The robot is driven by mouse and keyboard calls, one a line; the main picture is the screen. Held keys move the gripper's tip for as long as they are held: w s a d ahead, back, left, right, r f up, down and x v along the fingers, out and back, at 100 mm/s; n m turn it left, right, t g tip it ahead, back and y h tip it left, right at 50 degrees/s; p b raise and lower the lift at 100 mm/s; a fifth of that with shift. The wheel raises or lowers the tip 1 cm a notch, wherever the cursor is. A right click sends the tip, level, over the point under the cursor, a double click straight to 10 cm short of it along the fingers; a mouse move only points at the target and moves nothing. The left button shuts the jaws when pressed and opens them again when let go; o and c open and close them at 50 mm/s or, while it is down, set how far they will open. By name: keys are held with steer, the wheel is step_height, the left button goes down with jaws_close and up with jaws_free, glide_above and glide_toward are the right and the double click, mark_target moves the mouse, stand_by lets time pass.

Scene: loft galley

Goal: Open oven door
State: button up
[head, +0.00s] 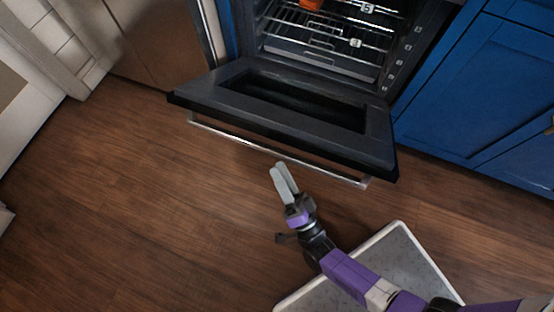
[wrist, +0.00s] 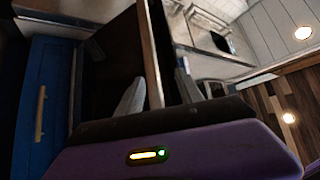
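The oven door (head: 225,82) is hinged down at the bottom of the oven and hangs wide open, roughly level. The oven cavity (head: 320,45) with its wire racks shows behind it. A long metal handle bar (head: 270,148) runs along the door's front edge. My gripper (head: 280,170) is just in front of the handle, near its middle, with two pale fingers slightly apart. In the wrist view, the fingers (wrist: 155,92) stand apart and a bar-like edge (wrist: 149,50) passes between them in the picture. I cannot tell whether they touch the handle.
Blue cabinets (head: 490,95) stand right of the oven. A brown panel (head: 160,40) and pale cabinetry stand to the left. Open wooden floor (head: 130,190) lies in front and left of the door. An orange item (head: 311,4) sits inside the oven at the top.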

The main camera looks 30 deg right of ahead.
steer(key=shift+s+d+f+b, duration=0.25)
steer(key=shift+s+f+b, duration=0.55)
steer(key=shift+s+f, duration=0.4)
steer(key=shift+s+r, duration=0.1)
steer(key=shift+r, duration=0.05)
